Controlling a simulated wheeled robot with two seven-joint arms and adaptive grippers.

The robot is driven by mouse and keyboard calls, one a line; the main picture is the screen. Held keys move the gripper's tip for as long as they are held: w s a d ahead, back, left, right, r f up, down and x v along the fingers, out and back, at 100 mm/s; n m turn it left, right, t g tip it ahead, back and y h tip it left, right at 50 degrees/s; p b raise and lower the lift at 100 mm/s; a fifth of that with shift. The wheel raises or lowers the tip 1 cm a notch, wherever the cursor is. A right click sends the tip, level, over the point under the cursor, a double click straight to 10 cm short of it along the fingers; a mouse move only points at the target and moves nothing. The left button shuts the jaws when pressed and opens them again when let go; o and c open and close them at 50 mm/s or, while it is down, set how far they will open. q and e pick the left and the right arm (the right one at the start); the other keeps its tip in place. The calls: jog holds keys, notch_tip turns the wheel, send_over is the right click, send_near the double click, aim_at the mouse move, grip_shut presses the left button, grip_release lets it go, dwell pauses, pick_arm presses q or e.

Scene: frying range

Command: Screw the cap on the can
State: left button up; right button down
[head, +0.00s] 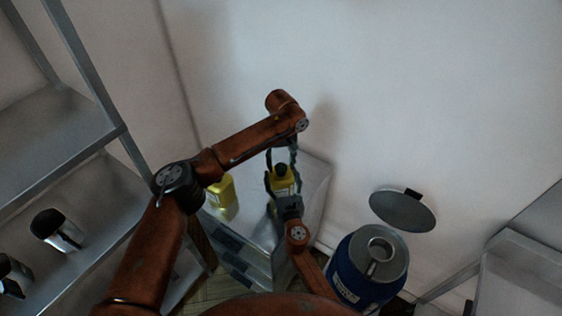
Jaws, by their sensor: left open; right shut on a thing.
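A yellow can (285,186) with a dark cap (281,170) at its top stands upright over the metal table (310,190). My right gripper (287,199) comes from below and is shut on the can's near side, hiding part of it. My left gripper (282,158) reaches down from above, open, with its dark fingers around the cap. I cannot tell whether the fingers touch the cap or how tightly the cap sits.
A second yellow container (222,195) stands at the table's left. A blue drum (350,284) with a grey top is at the right, beside a round grey lid (402,211). Metal shelves (60,120) with dark-topped cups (57,231) are at the left.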

pick_arm(q)
jog(key=shift+c, duration=0.4)
jog(key=c, duration=1.1)
jog(key=m, duration=2.1)
jog(key=o, duration=1.3)
